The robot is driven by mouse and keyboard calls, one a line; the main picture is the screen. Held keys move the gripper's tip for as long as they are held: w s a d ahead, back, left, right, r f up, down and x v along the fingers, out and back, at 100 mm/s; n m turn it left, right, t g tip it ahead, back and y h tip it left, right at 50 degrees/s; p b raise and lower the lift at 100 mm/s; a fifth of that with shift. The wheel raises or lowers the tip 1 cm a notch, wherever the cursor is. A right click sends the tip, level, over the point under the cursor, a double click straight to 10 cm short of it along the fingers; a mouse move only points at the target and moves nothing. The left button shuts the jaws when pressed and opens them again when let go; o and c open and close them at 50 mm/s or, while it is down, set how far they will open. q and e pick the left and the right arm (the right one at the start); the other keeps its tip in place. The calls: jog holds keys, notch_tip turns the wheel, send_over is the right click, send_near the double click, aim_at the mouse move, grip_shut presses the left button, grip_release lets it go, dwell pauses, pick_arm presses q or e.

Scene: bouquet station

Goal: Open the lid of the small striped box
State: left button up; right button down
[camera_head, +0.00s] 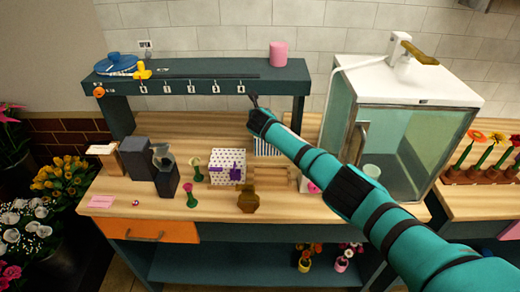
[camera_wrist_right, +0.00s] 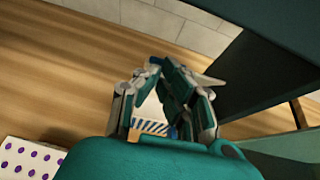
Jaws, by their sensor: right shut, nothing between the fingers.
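The small box with blue and white stripes (camera_head: 267,148) stands on the wooden bench top, behind a white box with purple dots. My right forearm covers its right part. In the right wrist view a little of the striped box (camera_wrist_right: 154,127) shows between and below my fingers. The position of its lid cannot be made out. My right gripper (camera_head: 254,98) is above and behind the striped box, near the front edge of the raised shelf. Its fingertips (camera_wrist_right: 166,62) are together, with nothing between them. My left gripper is in neither view.
The white box with purple dots (camera_head: 228,160) stands close in front; it also shows in the wrist view (camera_wrist_right: 28,158). The dark raised shelf (camera_head: 200,86) runs behind and above. A brown pot (camera_head: 248,200), small vases and dark blocks stand around. A glass cabinet (camera_head: 400,145) is at right.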

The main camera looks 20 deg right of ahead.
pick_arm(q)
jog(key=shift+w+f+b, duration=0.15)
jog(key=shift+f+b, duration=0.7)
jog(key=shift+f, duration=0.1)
pick_arm(e)
jog(key=shift+w+d+r, duration=0.15)
jog(key=shift+w+r, duration=0.3)
jog(key=shift+w, duration=0.4)
jog(key=shift+w+d+r, duration=0.15)
jog(key=shift+w+r, duration=0.3)
jog(key=shift+w, duration=0.35)
jog(key=shift+r, duration=0.15)
